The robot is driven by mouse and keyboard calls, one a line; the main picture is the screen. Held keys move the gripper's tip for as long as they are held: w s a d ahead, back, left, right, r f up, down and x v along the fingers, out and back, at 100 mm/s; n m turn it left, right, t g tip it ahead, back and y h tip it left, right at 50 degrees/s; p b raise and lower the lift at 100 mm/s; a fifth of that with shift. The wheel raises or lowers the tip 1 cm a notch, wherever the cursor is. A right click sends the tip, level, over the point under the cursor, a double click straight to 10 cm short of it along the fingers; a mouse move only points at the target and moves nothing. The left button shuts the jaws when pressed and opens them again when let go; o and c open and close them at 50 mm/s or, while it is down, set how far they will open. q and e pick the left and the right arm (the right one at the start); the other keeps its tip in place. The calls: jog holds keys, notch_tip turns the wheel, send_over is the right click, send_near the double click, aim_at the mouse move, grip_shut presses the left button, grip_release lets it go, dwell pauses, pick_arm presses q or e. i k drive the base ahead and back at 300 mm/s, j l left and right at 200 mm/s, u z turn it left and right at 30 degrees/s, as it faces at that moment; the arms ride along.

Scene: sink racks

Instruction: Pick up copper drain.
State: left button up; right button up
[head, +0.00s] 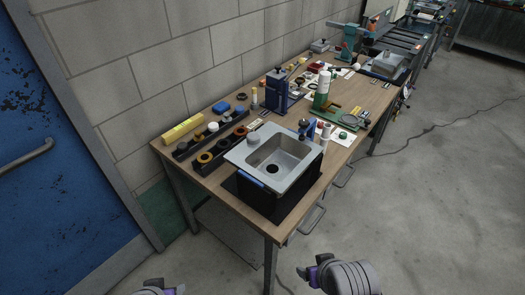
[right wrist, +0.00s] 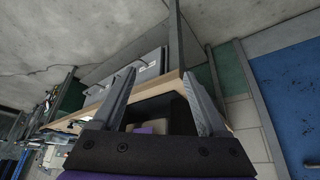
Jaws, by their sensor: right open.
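A copper-orange ring-shaped drain (head: 205,158) sits in a black rack (head: 212,164) on the left part of the wooden workbench. My right gripper (head: 304,273) is in front of the bench's near edge, low in the head view, well apart from the rack. In the right wrist view its two fingers (right wrist: 160,76) are spread with nothing between them. My left gripper (head: 178,289) is only partly in view at the bottom edge, and its jaws cannot be made out.
A grey sink (head: 290,175) on a black base stands at the bench's near end, right of the rack. A second rack (head: 187,149), a yellow block (head: 182,129) and a blue press (head: 277,93) stand behind. The floor right of the bench (head: 430,200) is clear except for a cable.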

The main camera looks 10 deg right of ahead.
aim_at(241, 132)
jog(key=i+j, duration=0.2)
jog(key=j, duration=0.15)
jog(key=i+j+z, duration=0.15)
jog(key=j, duration=0.2)
jog(key=i+j, duration=0.2)
jog(key=j, duration=0.15)
jog(key=i+j+z, duration=0.1)
jog(key=j, duration=0.25)
jog(key=i+j+z, duration=0.1)
jog(key=j, duration=0.25)
jog(key=i+l, duration=0.15)
jog(key=i, duration=0.45)
